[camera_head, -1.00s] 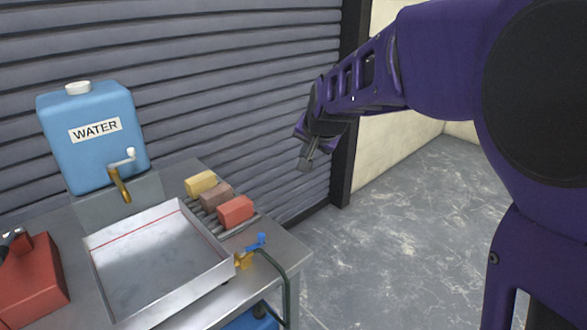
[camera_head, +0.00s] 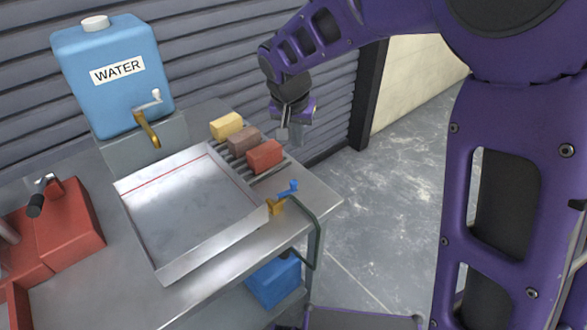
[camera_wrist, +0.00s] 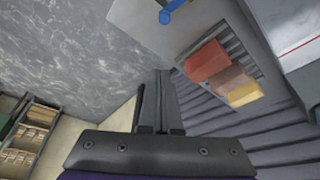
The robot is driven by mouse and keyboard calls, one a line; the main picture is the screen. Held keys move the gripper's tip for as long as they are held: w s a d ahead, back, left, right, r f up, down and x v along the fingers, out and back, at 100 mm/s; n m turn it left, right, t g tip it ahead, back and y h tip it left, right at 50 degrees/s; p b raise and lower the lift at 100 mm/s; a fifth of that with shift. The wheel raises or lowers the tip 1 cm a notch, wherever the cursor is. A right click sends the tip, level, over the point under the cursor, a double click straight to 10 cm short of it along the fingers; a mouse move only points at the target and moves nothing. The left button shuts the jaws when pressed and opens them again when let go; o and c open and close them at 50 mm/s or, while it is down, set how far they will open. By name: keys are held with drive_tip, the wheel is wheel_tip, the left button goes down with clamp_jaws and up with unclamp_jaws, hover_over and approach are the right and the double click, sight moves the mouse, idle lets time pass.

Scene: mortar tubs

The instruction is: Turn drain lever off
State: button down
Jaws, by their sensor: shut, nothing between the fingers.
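The drain valve has a blue lever (camera_head: 288,188) on a brass body (camera_head: 276,205) at the front right corner of the metal tray (camera_head: 225,229). A dark green hose (camera_head: 317,240) runs from it over the table edge. In the wrist view the blue lever (camera_wrist: 172,10) shows at the top edge, partly cut off. My gripper (camera_head: 290,136) is shut and empty, beyond and above the lever, near the red sponge-like block (camera_head: 264,156). It is apart from the lever. In the wrist view the fingers (camera_wrist: 162,80) point up the picture.
A blue water tank (camera_head: 112,80) with a white-handled tap (camera_head: 148,112) stands behind the tray. Yellow (camera_head: 226,125) and brown (camera_head: 244,141) blocks sit on a rack beside it. A red machine (camera_head: 60,230) stands left. Open floor lies right of the table.

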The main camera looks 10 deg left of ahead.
drive_tip(key=shift+f, duration=0.1)
drive_tip(key=x, duration=1)
drive_tip(key=shift+f, duration=0.1)
drive_tip(key=s, duration=0.3)
drive_tip(key=shift+a, duration=0.2)
drive_tip(key=shift+s, duration=0.5)
drive_tip(key=shift+b, duration=0.7)
